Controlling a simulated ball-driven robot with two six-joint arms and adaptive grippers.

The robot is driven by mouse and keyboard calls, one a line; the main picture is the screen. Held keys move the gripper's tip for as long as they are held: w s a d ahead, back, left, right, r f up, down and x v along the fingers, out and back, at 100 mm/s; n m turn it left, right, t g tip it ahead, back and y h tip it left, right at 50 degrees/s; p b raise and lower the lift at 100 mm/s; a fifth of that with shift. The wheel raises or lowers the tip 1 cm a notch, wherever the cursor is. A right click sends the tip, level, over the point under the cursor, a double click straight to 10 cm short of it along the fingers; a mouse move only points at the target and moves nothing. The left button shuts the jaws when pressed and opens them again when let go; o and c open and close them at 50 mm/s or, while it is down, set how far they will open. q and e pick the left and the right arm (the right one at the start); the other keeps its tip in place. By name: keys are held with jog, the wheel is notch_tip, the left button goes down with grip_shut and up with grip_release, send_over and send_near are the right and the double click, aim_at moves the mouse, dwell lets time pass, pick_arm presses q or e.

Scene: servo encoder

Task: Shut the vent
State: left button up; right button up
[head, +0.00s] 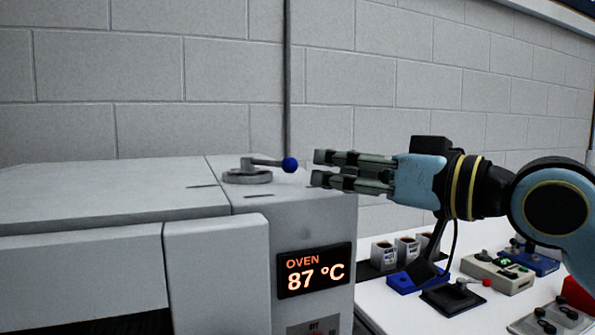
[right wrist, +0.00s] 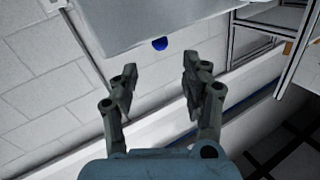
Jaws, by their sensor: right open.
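The vent control is a grey round disc (head: 247,177) on top of the oven. Its lever (head: 265,162) points right and ends in a blue ball knob (head: 290,165). The knob also shows in the right wrist view (right wrist: 160,44), ahead of the fingers at the edge of a pale surface. My right gripper (head: 316,168) is open and empty, just right of the knob at about its height in the head view, and looks apart from it. In the right wrist view its two fingers (right wrist: 158,78) are spread, with the knob beyond the gap between them. My left gripper is not in view.
The oven (head: 330,215) has a display (head: 313,270) reading 87 °C. Right of it, a white table (head: 405,322) carries several cups (head: 384,255), a blue box (head: 400,282) and a beige switch box (head: 497,275) below my right arm. A block wall (head: 220,75) stands behind.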

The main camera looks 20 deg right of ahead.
aim_at(296, 165)
jog(key=p+x, duration=0.1)
jog(key=x, duration=0.7)
grip_shut()
dwell(0.4)
